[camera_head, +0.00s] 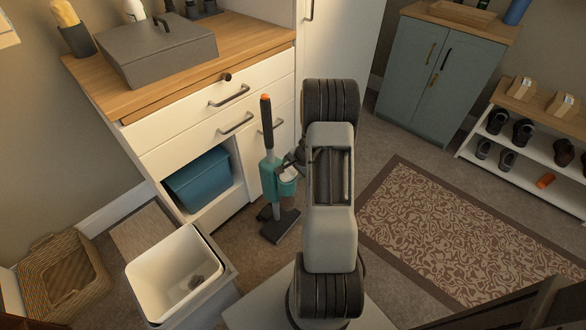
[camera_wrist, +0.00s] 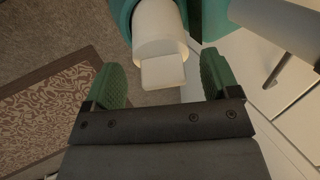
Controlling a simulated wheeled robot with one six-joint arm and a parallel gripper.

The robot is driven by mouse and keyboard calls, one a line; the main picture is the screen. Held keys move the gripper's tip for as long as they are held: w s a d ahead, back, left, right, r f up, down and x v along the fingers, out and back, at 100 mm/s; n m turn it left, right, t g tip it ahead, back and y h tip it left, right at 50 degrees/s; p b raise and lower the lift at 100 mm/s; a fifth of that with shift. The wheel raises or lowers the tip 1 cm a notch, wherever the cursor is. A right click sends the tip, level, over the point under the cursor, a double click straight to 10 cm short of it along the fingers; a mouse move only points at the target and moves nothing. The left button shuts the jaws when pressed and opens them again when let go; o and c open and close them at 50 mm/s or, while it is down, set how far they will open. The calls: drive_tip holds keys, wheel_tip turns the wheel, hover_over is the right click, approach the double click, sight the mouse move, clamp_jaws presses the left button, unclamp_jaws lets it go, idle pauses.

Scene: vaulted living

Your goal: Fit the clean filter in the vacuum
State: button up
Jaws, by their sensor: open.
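The teal vacuum (camera_head: 268,178) stands upright in front of the white cabinet, its dark floor head on the floor. A white cylindrical filter (camera_wrist: 160,32) with a flat tab on its near end sits at the teal body (camera_wrist: 121,16) in the wrist view. It also shows as a small pale shape in the head view (camera_head: 288,175). How deep it sits cannot be told. My gripper (camera_wrist: 160,68) is open, its green fingers on either side of the tab and apart from it. In the head view my arm partly hides the gripper.
A white bin (camera_head: 150,270) with a small grey lump (camera_head: 196,282) inside stands at the lower left, beside a wicker basket (camera_head: 90,290). A blue box (camera_head: 200,180) sits in the cabinet's open bay. A patterned rug (camera_head: 450,230) lies to the right.

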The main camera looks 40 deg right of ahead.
drive_tip(key=a+p+v, duration=0.1)
drive_tip(key=p+v, duration=0.2)
drive_tip(key=v, duration=0.9)
drive_tip(key=s+a+r+n+g, duration=0.1)
drive_tip(key=a+r+n, duration=0.7)
drive_tip(key=a+r, duration=0.55)
drive_tip(key=s+a+r+n+g+h, duration=0.1)
drive_tip(key=s+a+r+n, duration=0.3)
drive_tip(key=s+a+n, duration=0.3)
drive_tip(key=s+a, duration=0.3)
drive_tip(key=shift+s+a+n, duration=0.15)
drive_tip(key=shift+a+n, duration=0.15)
drive_tip(key=shift+n, duration=0.1)
drive_tip(key=shift+r, duration=0.15)
